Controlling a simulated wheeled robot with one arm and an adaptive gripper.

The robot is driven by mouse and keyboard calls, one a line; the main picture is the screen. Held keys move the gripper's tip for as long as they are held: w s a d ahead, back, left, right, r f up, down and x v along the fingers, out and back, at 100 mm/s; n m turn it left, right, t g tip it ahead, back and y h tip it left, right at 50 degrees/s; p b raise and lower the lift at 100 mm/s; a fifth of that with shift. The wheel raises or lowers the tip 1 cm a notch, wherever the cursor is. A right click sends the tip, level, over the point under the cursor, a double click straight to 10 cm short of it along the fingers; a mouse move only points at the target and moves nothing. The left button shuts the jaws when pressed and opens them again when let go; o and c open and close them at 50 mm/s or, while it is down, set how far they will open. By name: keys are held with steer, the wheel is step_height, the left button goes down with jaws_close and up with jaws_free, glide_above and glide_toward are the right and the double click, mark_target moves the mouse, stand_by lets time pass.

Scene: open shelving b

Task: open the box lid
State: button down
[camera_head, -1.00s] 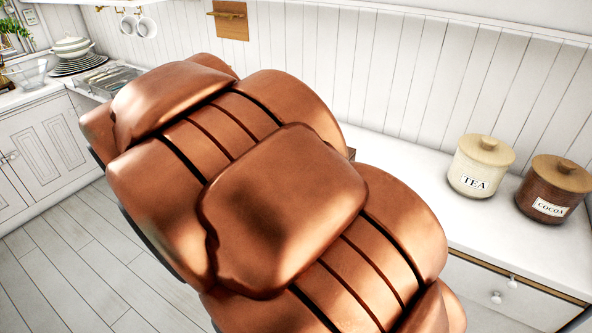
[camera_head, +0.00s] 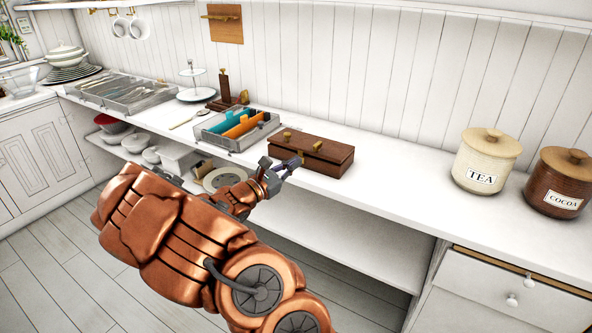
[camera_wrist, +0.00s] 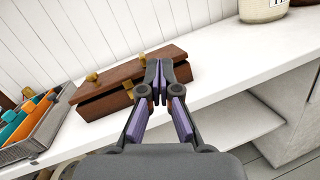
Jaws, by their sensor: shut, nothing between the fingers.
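A dark brown wooden box (camera_head: 325,157) with brass fittings sits on the white counter, its lid down. It also shows in the wrist view (camera_wrist: 103,104), left of and behind my fingers.
A grey tray with blue and orange items (camera_head: 240,125) stands left of the box. The tea jar (camera_head: 484,160) and cocoa jar (camera_head: 556,182) stand at the right. The counter (camera_head: 400,186) between box and jars is clear. An open shelf (camera_head: 330,240) lies below.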

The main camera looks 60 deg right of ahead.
mark_target(300, 155)
steer(key=w+d+f+n+t+b, duration=0.2)
steer(key=w+f+n+t, duration=0.4)
steer(key=f, duration=0.4)
steer(key=shift+g, duration=0.5)
steer(key=d, duration=0.3)
steer(key=d+r+p, duration=0.1)
steer(key=d, duration=0.2)
steer(key=w+d, duration=0.1)
steer(key=d, duration=0.3)
steer(key=shift+d+r, duration=0.1)
steer(key=shift+r, duration=0.2)
steer(key=shift+w+r+p, duration=0.1)
steer(key=shift+r+p, duration=0.35)
steer(key=shift+p, duration=0.1)
